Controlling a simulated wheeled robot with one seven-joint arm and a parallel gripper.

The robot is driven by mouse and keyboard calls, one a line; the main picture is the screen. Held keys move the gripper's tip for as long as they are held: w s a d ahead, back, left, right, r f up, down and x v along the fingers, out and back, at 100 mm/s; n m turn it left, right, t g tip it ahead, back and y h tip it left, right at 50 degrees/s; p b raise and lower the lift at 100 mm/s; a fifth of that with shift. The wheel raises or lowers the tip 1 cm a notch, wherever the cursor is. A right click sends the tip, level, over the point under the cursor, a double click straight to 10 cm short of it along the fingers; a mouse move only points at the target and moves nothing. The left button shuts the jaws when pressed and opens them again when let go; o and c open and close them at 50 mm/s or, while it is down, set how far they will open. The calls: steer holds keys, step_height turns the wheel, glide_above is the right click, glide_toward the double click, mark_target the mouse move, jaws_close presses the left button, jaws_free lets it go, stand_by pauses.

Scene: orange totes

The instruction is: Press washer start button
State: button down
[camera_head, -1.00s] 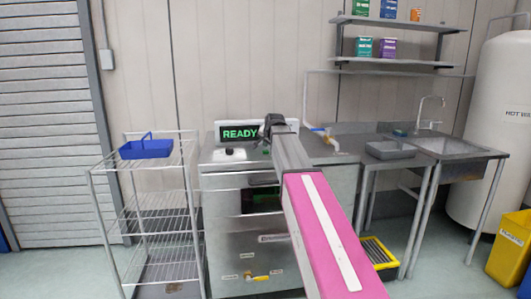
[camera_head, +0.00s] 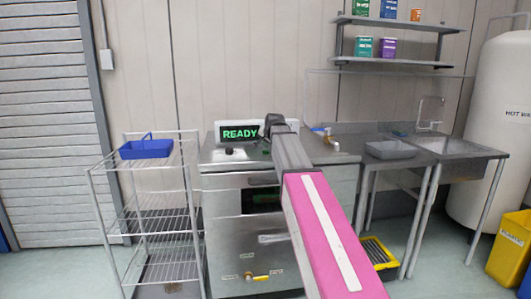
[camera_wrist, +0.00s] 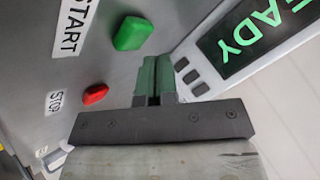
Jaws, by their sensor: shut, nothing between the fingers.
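The washer (camera_head: 228,230) is a steel cabinet in the middle of the head view, with a lit READY display (camera_head: 240,133) on top. In the wrist view the green start button (camera_wrist: 133,33) sits beside a START label (camera_wrist: 76,25). A red button (camera_wrist: 95,94) with a STOP label (camera_wrist: 53,101) is below it. My gripper (camera_wrist: 153,72) is shut and empty, its fingertips just right of the green button; whether they touch it I cannot tell. In the head view my arm hides part of the washer's top and front.
A wire rack (camera_head: 150,215) with a blue basket (camera_head: 146,148) stands left of the washer. A steel counter with a sink (camera_head: 450,147) and a grey tray (camera_head: 390,149) is on the right. The READY display lies close to the right of my fingers in the wrist view.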

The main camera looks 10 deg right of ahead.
mark_target(267, 151)
steer(key=shift+f, duration=0.1)
steer(key=shift+f, duration=0.3)
steer(key=shift+f, duration=0.45)
stand_by(0.9)
steer(key=shift+r, duration=0.9)
steer(key=shift+r, duration=2.5)
